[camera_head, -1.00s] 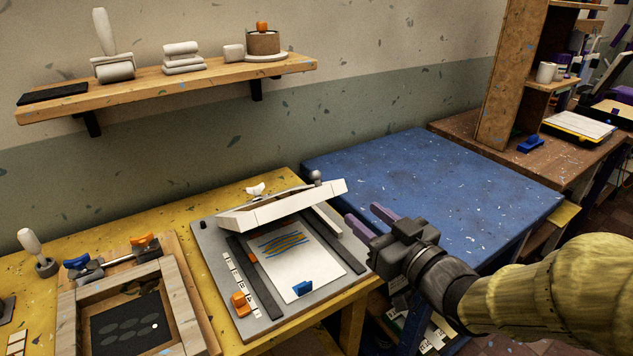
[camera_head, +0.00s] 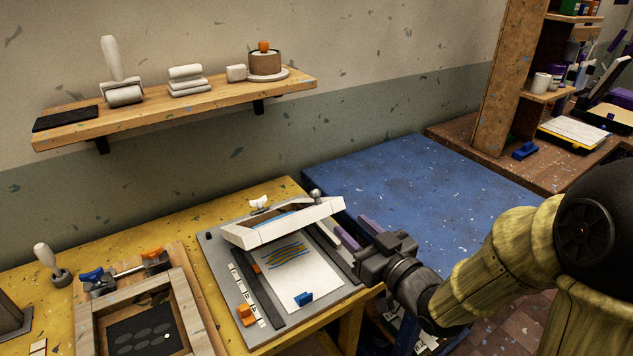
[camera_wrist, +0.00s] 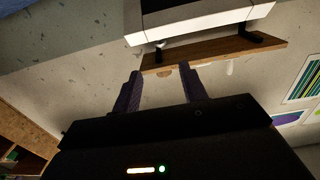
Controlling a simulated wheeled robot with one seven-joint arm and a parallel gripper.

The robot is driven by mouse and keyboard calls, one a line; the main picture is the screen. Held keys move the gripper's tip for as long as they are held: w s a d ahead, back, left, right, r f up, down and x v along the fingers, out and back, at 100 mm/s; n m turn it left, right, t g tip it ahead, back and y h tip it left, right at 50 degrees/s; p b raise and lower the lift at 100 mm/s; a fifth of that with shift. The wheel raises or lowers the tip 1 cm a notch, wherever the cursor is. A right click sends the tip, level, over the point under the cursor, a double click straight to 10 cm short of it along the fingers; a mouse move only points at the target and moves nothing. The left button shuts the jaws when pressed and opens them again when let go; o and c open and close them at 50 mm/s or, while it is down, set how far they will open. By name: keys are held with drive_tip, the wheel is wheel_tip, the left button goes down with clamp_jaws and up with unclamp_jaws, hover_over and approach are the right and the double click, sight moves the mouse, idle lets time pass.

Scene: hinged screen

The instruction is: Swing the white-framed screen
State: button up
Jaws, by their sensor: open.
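The white-framed screen (camera_head: 285,222) stands tilted up at the back of a grey base board (camera_head: 215,262) on the yellow table. A sheet with blue and yellow wavy lines (camera_head: 290,268) lies on the board below it. My gripper (camera_head: 354,233) is open and empty, its purple fingers close to the right end of the screen's raised front edge and a little below it. In the wrist view the white frame (camera_wrist: 205,22) is at the top, beyond the two fingertips (camera_wrist: 164,72). I see no contact between fingers and frame.
A wooden-framed screen (camera_head: 190,310) sits to the left on the yellow table. A blue table (camera_head: 420,175) is behind my gripper. Orange (camera_head: 245,315) and blue (camera_head: 303,298) pieces sit on the board.

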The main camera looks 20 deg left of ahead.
sight(319, 195)
drive_tip(key=p+x, duration=1)
drive_tip(key=x, duration=0.4)
drive_tip(key=shift+w+a, duration=0.25)
clamp_jaws()
